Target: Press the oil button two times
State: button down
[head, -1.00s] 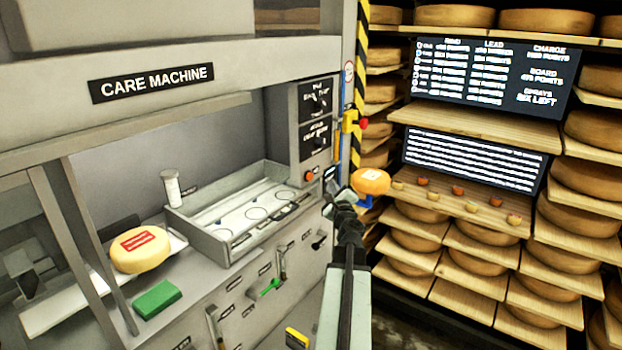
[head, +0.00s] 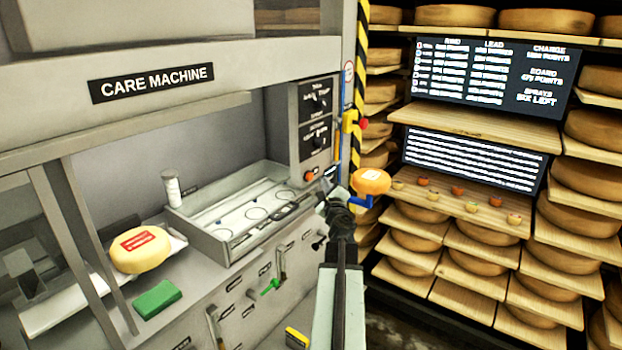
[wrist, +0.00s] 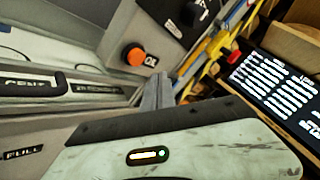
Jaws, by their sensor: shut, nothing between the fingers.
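The oil button is an orange knob on the care machine's side panel. It shows in the wrist view (wrist: 134,54) beside a partly visible label that reads like "OIL", and small in the head view (head: 309,176) below the dark dial panel. My gripper (head: 328,182) is shut and empty, just right of and slightly below the button in the head view. In the wrist view its grey fingers (wrist: 156,92) point up, right of and below the button. A gap shows between them there, and I see no contact.
A tray (head: 235,255) with round marks lies left of the panel. A small orange cheese (head: 370,181) on a blue holder is close to my gripper's right. A yellow box with a red button (head: 352,122) is above. Cheese shelves (head: 470,240) fill the right.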

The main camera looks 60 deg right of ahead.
jog(key=shift+w, duration=1.35)
dwell(1.0)
jog(key=shift+w, duration=0.4)
jog(key=shift+w, duration=0.4)
dwell(0.4)
dwell(0.4)
jog(key=shift+s, duration=0.8)
jog(key=shift+s, duration=0.1)
jog(key=s, duration=0.5)
